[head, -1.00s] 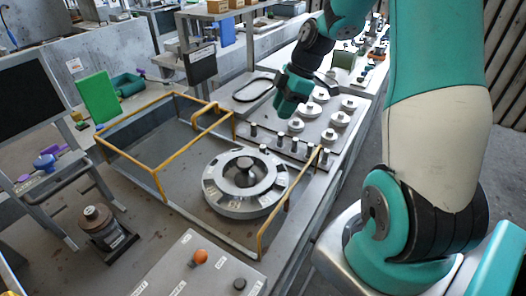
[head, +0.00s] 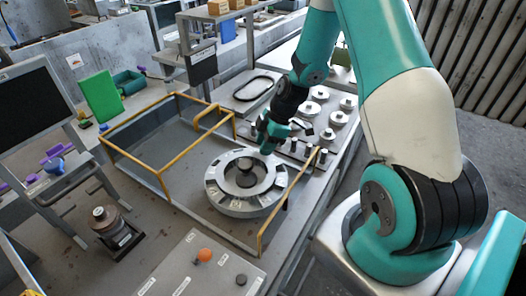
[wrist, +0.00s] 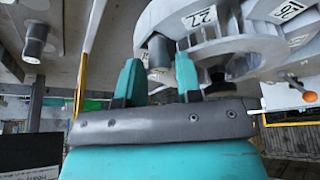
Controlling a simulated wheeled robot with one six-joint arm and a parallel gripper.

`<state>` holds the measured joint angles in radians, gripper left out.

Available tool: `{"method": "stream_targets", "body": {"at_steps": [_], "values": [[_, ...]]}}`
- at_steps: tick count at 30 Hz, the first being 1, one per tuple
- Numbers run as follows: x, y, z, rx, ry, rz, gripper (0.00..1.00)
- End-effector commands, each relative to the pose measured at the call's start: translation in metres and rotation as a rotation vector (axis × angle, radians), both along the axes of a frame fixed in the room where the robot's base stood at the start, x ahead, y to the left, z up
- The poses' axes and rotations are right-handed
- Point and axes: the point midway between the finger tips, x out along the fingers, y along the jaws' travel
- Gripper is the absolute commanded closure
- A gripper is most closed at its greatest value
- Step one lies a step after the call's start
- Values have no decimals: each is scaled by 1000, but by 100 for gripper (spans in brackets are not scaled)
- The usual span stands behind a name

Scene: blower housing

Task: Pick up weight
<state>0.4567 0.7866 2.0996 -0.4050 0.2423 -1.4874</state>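In the wrist view a small grey cylindrical weight (wrist: 158,54) sits centred between the two teal fingers of my gripper (wrist: 158,75). The rotor's rim, with number labels, also shows close beside the weight in the wrist view (wrist: 210,20). Other small cylinders (head: 307,151) stand on the rack right of my gripper.
A yellow rail frame (head: 150,172) surrounds the rotor area, with one bar between the rotor and the rack. Round weights (head: 337,118) sit on the rack plate behind. A control panel with an orange knob (head: 204,254) is at the front.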

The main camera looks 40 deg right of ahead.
Motion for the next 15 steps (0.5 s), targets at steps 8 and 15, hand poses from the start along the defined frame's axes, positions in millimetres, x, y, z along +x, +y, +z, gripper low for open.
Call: {"method": "stream_targets", "body": {"at_steps": [8,15], "values": [[0,0,0,0,0,0,100],[0,0,1,0,0,0,100]]}}
